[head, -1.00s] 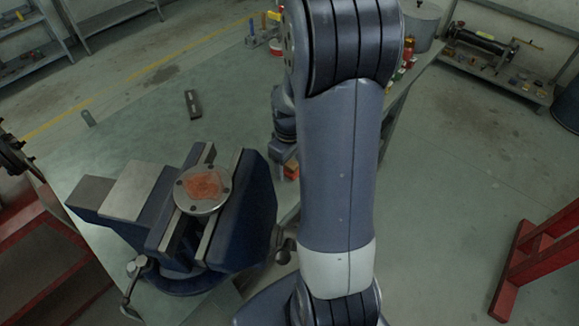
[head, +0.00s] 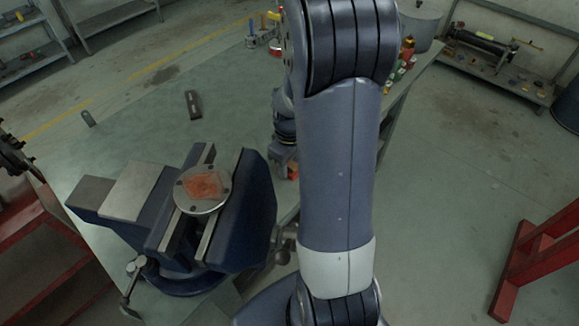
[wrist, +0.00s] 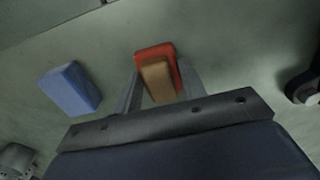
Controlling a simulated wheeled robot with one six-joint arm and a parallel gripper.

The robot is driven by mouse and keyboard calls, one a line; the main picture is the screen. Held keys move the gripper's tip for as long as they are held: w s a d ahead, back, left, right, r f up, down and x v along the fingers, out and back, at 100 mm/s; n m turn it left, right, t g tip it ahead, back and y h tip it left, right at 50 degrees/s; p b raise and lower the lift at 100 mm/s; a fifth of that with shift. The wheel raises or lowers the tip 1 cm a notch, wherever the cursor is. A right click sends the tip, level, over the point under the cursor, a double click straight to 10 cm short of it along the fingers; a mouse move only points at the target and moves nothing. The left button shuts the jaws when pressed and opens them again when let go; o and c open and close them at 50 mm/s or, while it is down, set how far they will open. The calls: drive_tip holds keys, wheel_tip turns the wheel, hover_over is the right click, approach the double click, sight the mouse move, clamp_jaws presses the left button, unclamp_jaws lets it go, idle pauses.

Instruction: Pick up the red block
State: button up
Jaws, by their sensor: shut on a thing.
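The red block (wrist: 143,52) is in the wrist view, at the tips of my gripper (wrist: 160,76). The two fingers stand on either side of it and are shut on it. A tan block or tan face (wrist: 157,82) shows on its near side, between the fingers; I cannot tell if it is a separate piece. In the head view, a small patch of the red block (head: 293,171) shows beside my wrist, over the table's right edge. My arm hides most of that area.
A blue block (wrist: 70,88) lies left of the gripper. A big vise (head: 245,215) with a round flange (head: 203,189) stands on the green table (head: 140,140) at the near left. A dark bar (head: 193,104) lies farther back. The table's middle is clear.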

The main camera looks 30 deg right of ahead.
sight(290, 163)
wheel_tip(290, 163, up, 10)
drive_tip(key=shift+r+p, duration=0.1)
drive_tip(key=shift+p, duration=0.2)
idle(0.3)
drive_tip(key=o, duration=0.4)
drive_tip(key=shift+c, duration=1.5)
drive_tip(key=shift+s, duration=0.1)
